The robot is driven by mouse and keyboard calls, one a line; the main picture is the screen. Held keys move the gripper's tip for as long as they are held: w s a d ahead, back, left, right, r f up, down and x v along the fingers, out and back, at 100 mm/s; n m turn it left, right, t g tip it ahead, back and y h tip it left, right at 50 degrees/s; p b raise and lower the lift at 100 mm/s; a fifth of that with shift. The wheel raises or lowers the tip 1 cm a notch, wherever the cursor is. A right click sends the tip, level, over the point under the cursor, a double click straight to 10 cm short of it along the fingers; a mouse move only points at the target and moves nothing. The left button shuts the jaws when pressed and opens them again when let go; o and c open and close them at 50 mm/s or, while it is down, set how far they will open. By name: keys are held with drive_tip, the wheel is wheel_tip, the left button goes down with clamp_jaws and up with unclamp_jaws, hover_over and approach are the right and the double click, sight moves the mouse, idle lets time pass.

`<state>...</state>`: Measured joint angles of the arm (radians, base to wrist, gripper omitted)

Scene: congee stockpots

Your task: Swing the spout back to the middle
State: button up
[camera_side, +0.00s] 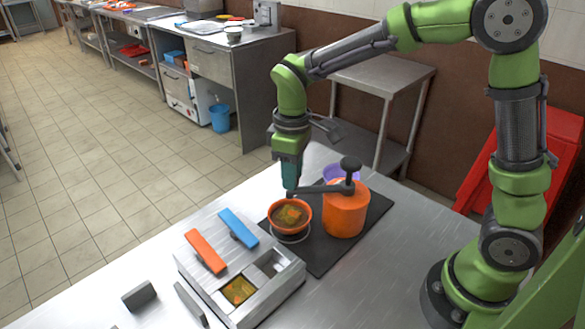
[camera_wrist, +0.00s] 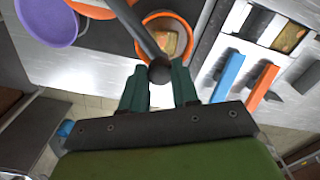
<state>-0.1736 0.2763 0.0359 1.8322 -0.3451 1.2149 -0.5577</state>
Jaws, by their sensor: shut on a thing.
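In the wrist view the spout (camera_wrist: 138,30) ends in a dark ball between my teal fingers. My gripper (camera_side: 291,188) is shut on this spout end, which also shows in the wrist view with my gripper (camera_wrist: 159,80). The spout end stands above the rear rim of an orange bowl (camera_side: 291,230) with brownish food in it. The bowl also shows in the wrist view (camera_wrist: 187,30).
A purple pot (camera_side: 341,173) stands behind the stockpot, on or beside the dark mat (camera_side: 322,262). Left of the mat is a metal unit (camera_side: 268,305) with wells, a blue bar (camera_side: 238,228) and an orange bar (camera_side: 205,251). The steel counter is clear at the front right.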

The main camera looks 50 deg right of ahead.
drive_tip(key=shift+w+d, duration=0.7)
drive_tip(key=shift+d, duration=0.1)
drive_tip(key=w+d, duration=0.2)
drive_tip(key=d, duration=0.5)
drive_tip(key=shift+w+d, duration=0.2)
drive_tip(key=shift+w, duration=0.15)
idle(0.7)
drive_tip(key=o, duration=0.6)
drive_tip(key=shift+c, duration=0.2)
drive_tip(key=shift+r, duration=0.1)
